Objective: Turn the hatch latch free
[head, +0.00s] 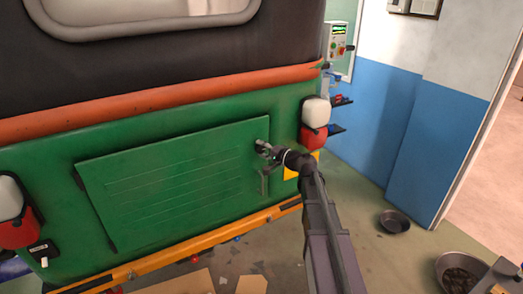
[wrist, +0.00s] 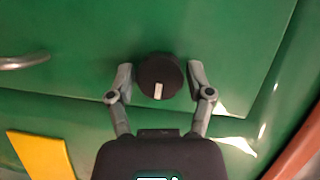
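The green hatch (head: 175,185) is a flat ribbed panel on the back of the green vehicle and looks closed. The latch is a round black knob (wrist: 160,72) with a white mark, near the hatch edge. In the wrist view the mark points down toward my gripper's palm. My gripper (wrist: 160,82) is open around the knob, one finger on each side, with a narrow gap visible on both sides. In the head view my gripper (head: 262,147) is at the hatch's upper right corner, and the knob is hard to make out there.
A silver handle (wrist: 25,62) is left of the knob in the wrist view. A yellow plate (wrist: 42,153) is below it. Red and white lamps (head: 315,123) sit right of the hatch. An orange bumper (head: 180,252) runs below. Metal bowls (head: 395,222) lie on the floor at right.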

